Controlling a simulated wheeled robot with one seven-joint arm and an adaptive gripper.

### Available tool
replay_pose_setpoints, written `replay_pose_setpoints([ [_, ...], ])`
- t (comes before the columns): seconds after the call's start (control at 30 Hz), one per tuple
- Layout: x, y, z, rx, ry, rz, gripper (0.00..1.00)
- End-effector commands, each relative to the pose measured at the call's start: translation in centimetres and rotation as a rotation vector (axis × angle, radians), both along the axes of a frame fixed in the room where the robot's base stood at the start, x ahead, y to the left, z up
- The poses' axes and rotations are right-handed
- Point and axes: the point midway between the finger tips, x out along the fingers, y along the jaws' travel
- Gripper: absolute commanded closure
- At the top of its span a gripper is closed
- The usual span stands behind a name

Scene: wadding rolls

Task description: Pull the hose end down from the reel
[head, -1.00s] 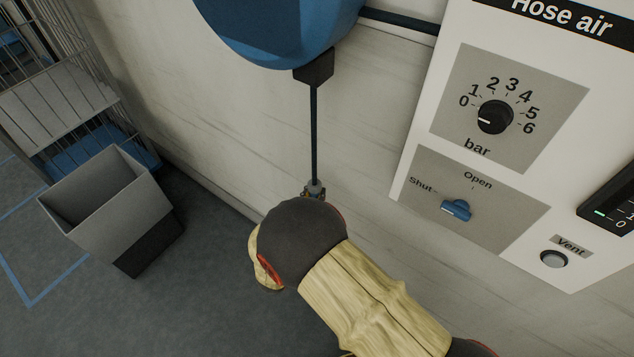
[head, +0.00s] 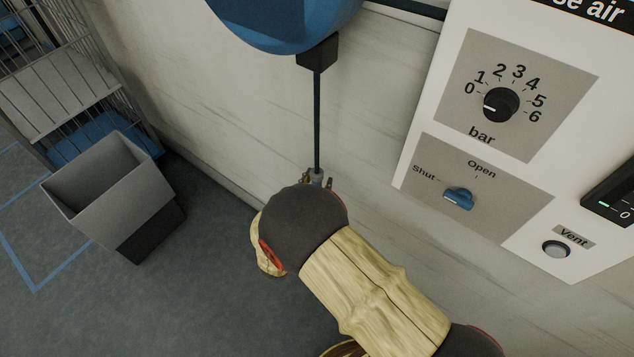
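The blue hose reel (head: 285,22) is on the wall at the top, partly cut off by the picture's edge. A dark hose (head: 317,118) hangs straight down from the black outlet block (head: 318,55) beneath it. The grey hose end (head: 317,175) is at the bottom of this hose, its lower part hidden by my wrist. My gripper (head: 318,180) is at the hose end, with one small finger to each side and what looks like a gap between them and the fitting. The fingers look open, though the wrist covers most of the gripper.
A white panel at right carries a bar dial (head: 501,104) pointing near 0, a blue Shut/Open valve handle (head: 459,198) and a Vent button (head: 556,249). A grey bin (head: 118,195) and a wire cage (head: 75,85) stand at left. The floor between bin and arm is clear.

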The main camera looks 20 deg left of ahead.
Motion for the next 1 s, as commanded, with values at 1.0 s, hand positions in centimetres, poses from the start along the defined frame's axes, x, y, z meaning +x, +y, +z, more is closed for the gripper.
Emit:
replay_pose_setpoints([
  [1.0, -11.9, 1.5, 0.0, 0.000, 0.000, 0.001, 0.60],
])
